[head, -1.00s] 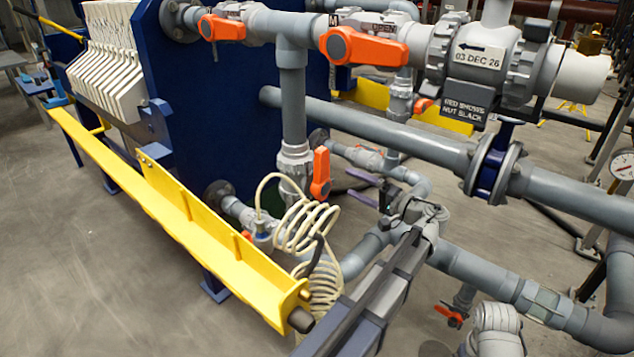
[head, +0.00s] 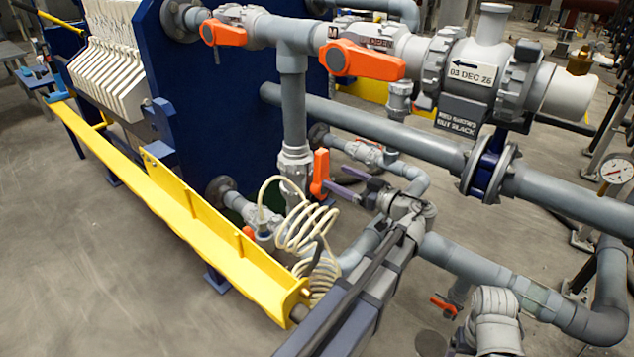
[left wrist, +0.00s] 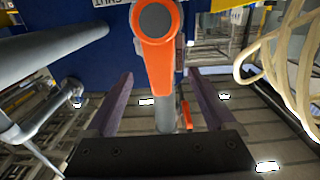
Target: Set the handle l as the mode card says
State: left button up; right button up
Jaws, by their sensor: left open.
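An orange lever handle (head: 320,173) on a grey vertical pipe stands upright in the head view, close to my left gripper (head: 336,178). No letter on it is readable, so I cannot tell whether it is handle l. In the left wrist view the orange handle (left wrist: 158,55) runs from its round hub down between the two purple fingers of my open left gripper (left wrist: 160,75). The fingers are apart from it on both sides. A white label (left wrist: 112,3), upside down and cut off, seems to read SHUT. No mode card shows clearly. My right gripper is not in view.
A coiled cream hose (head: 305,235) hangs just left of my left arm. A yellow beam (head: 190,220) runs along the left. Other orange handles (head: 362,60) (head: 225,33) sit on the upper pipe, one beside an M tag. A grey pipe (head: 370,125) crosses above the gripper.

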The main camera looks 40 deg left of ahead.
aim_at(325, 170)
pick_arm(q)
jog(key=a, duration=0.6)
jog(key=shift+w+a, duration=0.3)
jog(key=shift+a, duration=0.1)
grip_shut()
dwell(0.3)
